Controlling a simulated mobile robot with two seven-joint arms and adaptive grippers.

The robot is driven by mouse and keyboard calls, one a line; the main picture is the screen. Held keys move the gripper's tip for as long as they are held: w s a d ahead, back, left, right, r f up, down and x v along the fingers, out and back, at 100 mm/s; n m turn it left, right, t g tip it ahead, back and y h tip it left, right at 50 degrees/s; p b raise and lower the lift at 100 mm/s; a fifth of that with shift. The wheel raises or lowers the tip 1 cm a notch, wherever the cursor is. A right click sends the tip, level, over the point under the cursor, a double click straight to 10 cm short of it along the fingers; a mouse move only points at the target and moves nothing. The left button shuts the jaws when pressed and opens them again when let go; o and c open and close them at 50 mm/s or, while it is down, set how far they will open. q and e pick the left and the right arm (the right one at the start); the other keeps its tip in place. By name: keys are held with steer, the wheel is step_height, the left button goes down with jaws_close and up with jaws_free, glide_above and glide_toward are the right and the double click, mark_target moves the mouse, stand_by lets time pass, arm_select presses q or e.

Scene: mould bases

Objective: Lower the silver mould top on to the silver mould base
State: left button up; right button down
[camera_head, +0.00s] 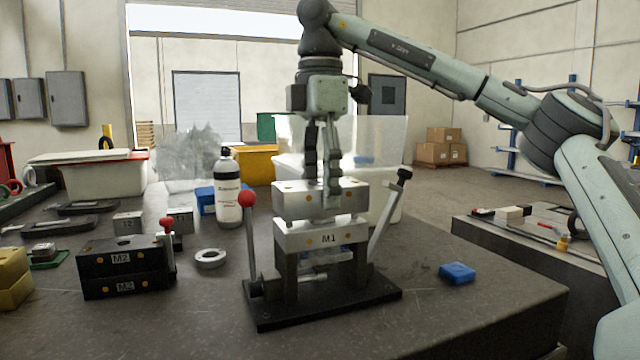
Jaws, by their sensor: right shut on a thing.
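The silver mould top (300,204) is a light metal block with small yellow dots. My right gripper (323,184) comes down from above and is shut on it. The silver mould base (300,239), marked M1, sits directly below on a black press stand (325,305). The top looks roughly level and lined up over the base. A thin strip of the base's upper face shows below the top; I cannot tell whether they touch. The fingertips are partly hidden at the block. My left gripper is not in view.
A red-knobbed lever (247,225) rises at the stand's left, a black-knobbed lever (385,225) at its right. Black M2 mould blocks (122,270), a grey ring (210,258) and a white bottle (228,190) stand left. A blue block (457,273) lies right. The table's front right is clear.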

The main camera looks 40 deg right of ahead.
steer(key=shift+f, duration=0.15)
stand_by(0.4)
steer(key=c, duration=0.5)
jaws_free()
steer(key=shift+o, duration=0.6)
steer(key=shift+f, duration=0.15)
step_height(320, 180, up, 12)
